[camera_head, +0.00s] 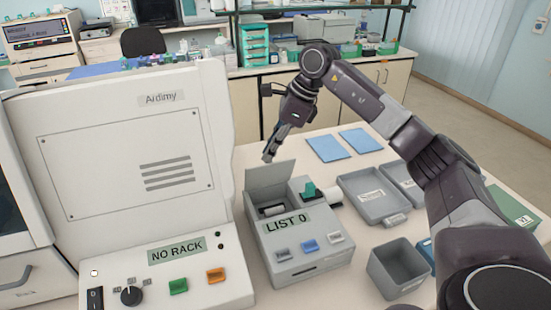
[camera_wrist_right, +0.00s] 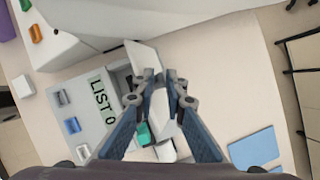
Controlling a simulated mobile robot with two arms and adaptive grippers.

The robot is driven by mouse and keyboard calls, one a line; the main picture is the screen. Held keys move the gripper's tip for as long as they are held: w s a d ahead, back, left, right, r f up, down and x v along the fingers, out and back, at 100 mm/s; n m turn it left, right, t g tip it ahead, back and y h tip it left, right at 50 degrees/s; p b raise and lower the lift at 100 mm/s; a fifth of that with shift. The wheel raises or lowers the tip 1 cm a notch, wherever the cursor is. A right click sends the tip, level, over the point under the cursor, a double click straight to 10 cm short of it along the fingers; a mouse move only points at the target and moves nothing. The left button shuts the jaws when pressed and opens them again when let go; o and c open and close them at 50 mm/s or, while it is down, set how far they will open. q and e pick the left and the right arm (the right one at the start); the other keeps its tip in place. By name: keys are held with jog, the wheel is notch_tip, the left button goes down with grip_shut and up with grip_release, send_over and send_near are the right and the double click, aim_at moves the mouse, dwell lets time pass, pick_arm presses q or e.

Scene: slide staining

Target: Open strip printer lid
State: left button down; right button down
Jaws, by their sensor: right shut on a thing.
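The strip printer (camera_head: 290,255) is a grey box with a "LIST 0" display and several buttons, standing on the table. Its lid (camera_head: 268,175) stands raised at the back, leaving an opening (camera_head: 272,210) with a roller showing. My right gripper (camera_head: 268,157) reaches down from behind to the lid's top edge and is shut on it. In the right wrist view the fingertips (camera_wrist_right: 165,77) meet at the edge of the pale lid (camera_wrist_right: 143,56), with the printer (camera_wrist_right: 80,130) to the left. My left gripper is not in view.
A large white machine (camera_head: 130,160) with a "NO RACK" display stands close on the left. A green piece (camera_head: 310,190) sits at the printer's right side. Grey trays (camera_head: 374,207), a grey bin (camera_head: 398,272) and blue pads (camera_head: 327,149) lie to the right.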

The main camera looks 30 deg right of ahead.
jog(key=c, duration=2.6)
grip_release()
jog(key=f, duration=0.1)
jog(key=w+f, duration=0.1)
jog(key=shift+w+d+f+g, duration=0.2)
jog(key=shift+w+f+g, duration=0.1)
jog(key=shift+f, duration=0.1)
jog(key=o, duration=0.5)
jog(key=shift+w+d+f, duration=0.1)
jog(key=shift+w+f, duration=0.2)
jog(key=shift+f, duration=0.05)
jog(key=shift+o, duration=1.1)
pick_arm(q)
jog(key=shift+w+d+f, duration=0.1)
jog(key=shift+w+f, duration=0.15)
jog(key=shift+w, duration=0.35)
pick_arm(e)
jog(key=shift+o, duration=0.3)
jog(key=shift+w, duration=0.2)
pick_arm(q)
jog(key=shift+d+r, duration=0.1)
pick_arm(e)
jog(key=shift+s+r, duration=0.1)
jog(key=shift+r, duration=0.05)
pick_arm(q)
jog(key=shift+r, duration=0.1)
pick_arm(e)
jog(key=shift+d+r, duration=0.1)
